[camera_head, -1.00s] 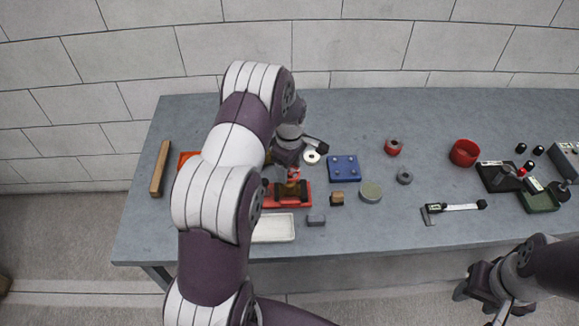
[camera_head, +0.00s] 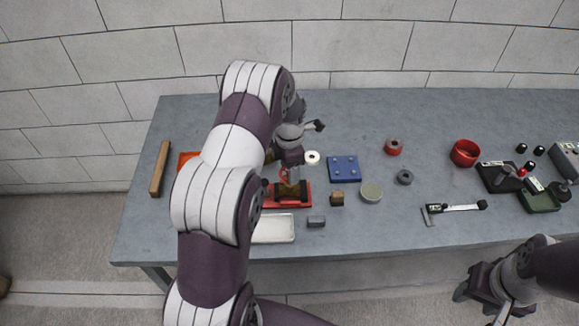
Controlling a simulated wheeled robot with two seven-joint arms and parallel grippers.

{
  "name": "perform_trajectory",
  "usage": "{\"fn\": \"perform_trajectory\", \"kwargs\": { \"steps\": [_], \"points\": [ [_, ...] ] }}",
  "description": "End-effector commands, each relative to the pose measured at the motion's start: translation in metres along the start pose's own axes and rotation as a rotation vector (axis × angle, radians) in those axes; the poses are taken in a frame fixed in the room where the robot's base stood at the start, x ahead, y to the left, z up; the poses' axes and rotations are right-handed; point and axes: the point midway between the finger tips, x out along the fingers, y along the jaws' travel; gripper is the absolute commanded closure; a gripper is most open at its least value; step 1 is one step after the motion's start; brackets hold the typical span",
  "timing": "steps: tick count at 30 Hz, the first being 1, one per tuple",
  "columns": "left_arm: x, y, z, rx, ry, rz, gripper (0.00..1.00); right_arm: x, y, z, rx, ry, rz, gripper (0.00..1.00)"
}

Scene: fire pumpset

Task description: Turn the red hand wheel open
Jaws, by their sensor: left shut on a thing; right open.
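The red hand wheel (camera_head: 284,177) shows only as a small red patch under my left gripper. It sits above a brass-coloured valve body on a red base (camera_head: 290,202). My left gripper (camera_head: 289,172) points down over the valve and is shut on the wheel, as far as can be seen. My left forearm hides the left part of the valve and its surroundings. My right gripper (camera_head: 478,302) is open and empty, in front of the table's front edge at the lower right.
A caliper (camera_head: 455,207) lies further right. The table's back middle is clear.

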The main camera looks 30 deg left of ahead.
Motion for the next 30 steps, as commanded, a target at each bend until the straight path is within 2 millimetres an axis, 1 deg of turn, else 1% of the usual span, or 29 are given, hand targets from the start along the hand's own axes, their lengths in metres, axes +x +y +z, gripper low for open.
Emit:
{"fn": "perform_trajectory", "kwargs": {
  "steps": [6, 15, 21, 30],
  "points": [
    [0.0005, -0.0004, -0.0002, -0.181, 0.001, -0.001, 0.68, 0.0006, 0.0000, 0.0001, 0.000, 0.000, 0.000, 0.51],
    [0.0005, -0.0004, -0.0002, -0.364, 0.001, -0.001, 0.68, 0.0009, 0.0000, 0.0001, 0.000, 0.000, 0.000, 0.51],
    [0.0004, -0.0004, -0.0002, -0.428, 0.001, -0.001, 0.68, 0.0010, 0.0000, 0.0001, 0.000, 0.000, 0.000, 0.51],
    [0.0004, -0.0003, -0.0002, -0.456, 0.001, -0.001, 0.68, 0.0010, 0.0000, 0.0001, 0.000, 0.000, 0.000, 0.51]
  ]
}}
